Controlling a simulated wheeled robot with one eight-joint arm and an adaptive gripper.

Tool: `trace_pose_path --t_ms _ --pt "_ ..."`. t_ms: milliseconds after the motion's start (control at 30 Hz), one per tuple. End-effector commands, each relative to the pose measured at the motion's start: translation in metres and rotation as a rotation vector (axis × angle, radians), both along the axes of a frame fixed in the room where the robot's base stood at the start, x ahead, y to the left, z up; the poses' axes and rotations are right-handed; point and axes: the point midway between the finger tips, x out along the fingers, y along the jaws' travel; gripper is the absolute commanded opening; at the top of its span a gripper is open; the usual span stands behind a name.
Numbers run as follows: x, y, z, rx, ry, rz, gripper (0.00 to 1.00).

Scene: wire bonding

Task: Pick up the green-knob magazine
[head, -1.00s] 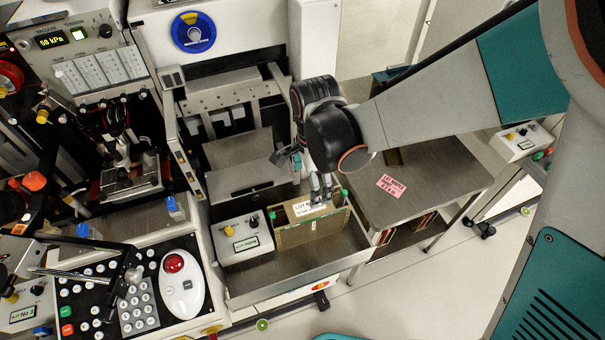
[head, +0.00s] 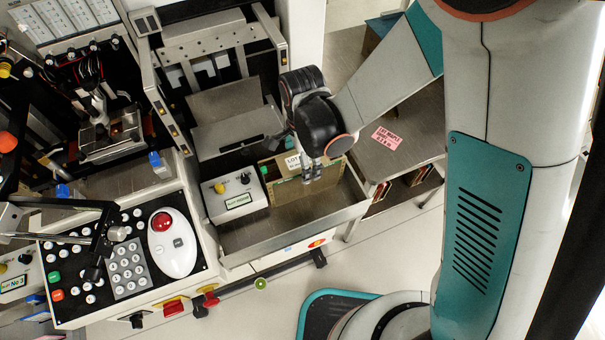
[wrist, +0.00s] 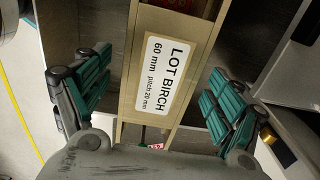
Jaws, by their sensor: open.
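The magazine (head: 291,191) is a tan box with a white label and a green knob (head: 264,170) at its left end. It stands in the metal tray (head: 275,238) at the front of the machine. My gripper (head: 312,172) is right over it, and its fingers hide part of the magazine's right side. In the wrist view the magazine's label (wrist: 167,78) reads "LOT BIRCH 60 mm pitch 20 mm". There my gripper (wrist: 158,92) is open, with one teal-padded finger on each side of the magazine and a visible gap on both sides.
A white box with a yellow and a black knob (head: 232,195) stands just left of the magazine. A metal table (head: 372,165) with a pink note (head: 387,138) is to the right. The control panel with a trackball (head: 172,246) is at the lower left. The tray's front is clear.

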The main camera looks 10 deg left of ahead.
Motion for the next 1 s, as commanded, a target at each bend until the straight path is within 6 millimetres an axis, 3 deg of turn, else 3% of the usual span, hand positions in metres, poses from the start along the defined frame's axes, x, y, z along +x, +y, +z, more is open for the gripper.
trace_pose_path --t_ms 33,133,400,767,800,1000 --pt "0.000 -0.001 -0.012 0.000 0.000 0.000 0.86" --pt "0.000 -0.001 -0.024 -0.001 0.000 0.000 0.86" --pt "0.000 -0.001 -0.026 -0.001 0.000 0.001 0.86" --pt "0.000 -0.001 -0.026 -0.001 0.000 0.001 0.04" --pt "0.000 -0.001 -0.026 -0.001 0.000 0.001 0.00" --pt "0.000 -0.001 -0.026 -0.002 0.001 0.001 0.00"
